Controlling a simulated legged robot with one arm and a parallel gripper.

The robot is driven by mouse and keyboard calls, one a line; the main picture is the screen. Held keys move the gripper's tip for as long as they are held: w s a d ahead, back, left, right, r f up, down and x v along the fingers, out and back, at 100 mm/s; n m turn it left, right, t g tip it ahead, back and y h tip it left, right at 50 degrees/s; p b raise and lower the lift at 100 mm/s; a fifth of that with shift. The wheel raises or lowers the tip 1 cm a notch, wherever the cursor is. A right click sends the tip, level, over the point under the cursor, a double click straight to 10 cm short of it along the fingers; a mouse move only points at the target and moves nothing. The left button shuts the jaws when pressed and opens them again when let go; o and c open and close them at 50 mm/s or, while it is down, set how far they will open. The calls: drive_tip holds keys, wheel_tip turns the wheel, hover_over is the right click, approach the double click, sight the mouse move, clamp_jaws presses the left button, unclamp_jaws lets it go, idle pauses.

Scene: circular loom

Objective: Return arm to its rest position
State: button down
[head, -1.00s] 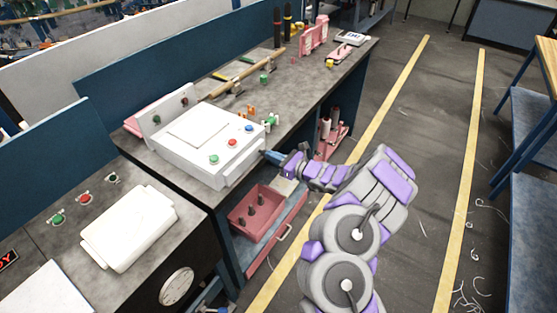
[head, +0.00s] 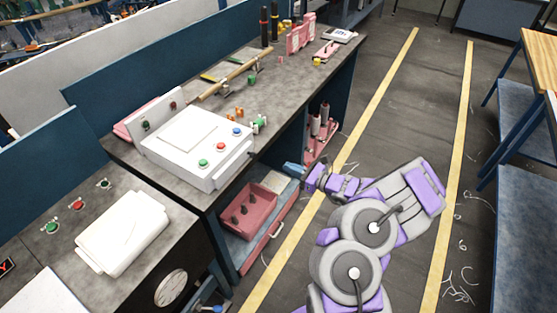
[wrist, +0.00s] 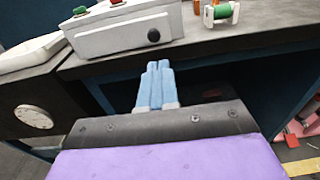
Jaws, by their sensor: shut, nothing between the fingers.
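My gripper (head: 293,169) is at the end of my purple and grey arm, to the right of the workbench (head: 204,196) and over the area by the open shelf. In the wrist view its blue fingers (wrist: 156,88) are together with nothing between them. They point toward the bench front, with the white control box (wrist: 125,30) beyond. In the head view the white control box (head: 197,146) with red, green and blue buttons sits on the bench, apart from my gripper.
A pink bin (head: 249,211) with dark pegs is on the shelf below the bench top. A green spool (wrist: 218,12) stands near the bench edge. Yellow lines (head: 385,95) mark the open floor aisle. A blue-legged table (head: 527,150) stands at the right.

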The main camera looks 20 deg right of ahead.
drive_tip(key=shift+s+d+r, duration=0.1)
drive_tip(key=shift+s, duration=0.9)
